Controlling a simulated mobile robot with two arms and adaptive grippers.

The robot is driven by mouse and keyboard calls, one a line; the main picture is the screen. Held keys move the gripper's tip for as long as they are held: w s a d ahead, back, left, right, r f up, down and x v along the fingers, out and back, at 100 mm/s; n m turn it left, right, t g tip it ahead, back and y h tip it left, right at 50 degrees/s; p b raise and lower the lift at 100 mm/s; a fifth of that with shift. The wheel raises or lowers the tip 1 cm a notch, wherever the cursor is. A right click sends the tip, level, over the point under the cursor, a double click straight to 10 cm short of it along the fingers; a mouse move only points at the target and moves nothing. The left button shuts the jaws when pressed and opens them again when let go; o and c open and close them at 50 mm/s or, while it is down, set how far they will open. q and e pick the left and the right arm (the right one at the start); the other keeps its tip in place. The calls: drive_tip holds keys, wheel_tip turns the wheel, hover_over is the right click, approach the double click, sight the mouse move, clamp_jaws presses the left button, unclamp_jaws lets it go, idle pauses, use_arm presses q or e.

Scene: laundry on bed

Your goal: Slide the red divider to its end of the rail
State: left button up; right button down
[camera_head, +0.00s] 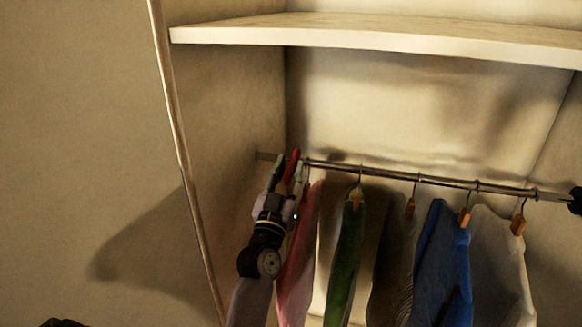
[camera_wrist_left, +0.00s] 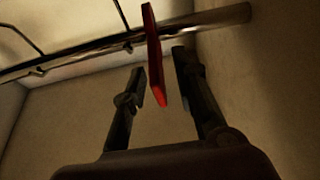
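The red divider (camera_head: 293,164) hangs on the metal rail (camera_head: 390,174) near its left end, left of the hung clothes. In the left wrist view the divider (camera_wrist_left: 154,55) is a thin red plate crossing the rail (camera_wrist_left: 100,45), with its lower end between my fingers. My left gripper (camera_head: 286,167) is up at the rail, its fingers on either side of the divider. In the left wrist view the gripper (camera_wrist_left: 160,68) is open, with gaps visible beside the divider. My right gripper cannot be made out.
A pink garment (camera_head: 300,240) hangs close to the right of my left gripper. A green garment (camera_head: 346,250) and several others hang further right. The closet side wall (camera_head: 225,130) is at the left, a shelf (camera_head: 380,38) above. A dark object (camera_head: 575,201) sits at the right edge.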

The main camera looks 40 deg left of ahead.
use_arm(q)
drive_tip(key=shift+s, duration=0.1)
drive_tip(key=shift+c, duration=0.4)
clamp_jaws()
idle(0.3)
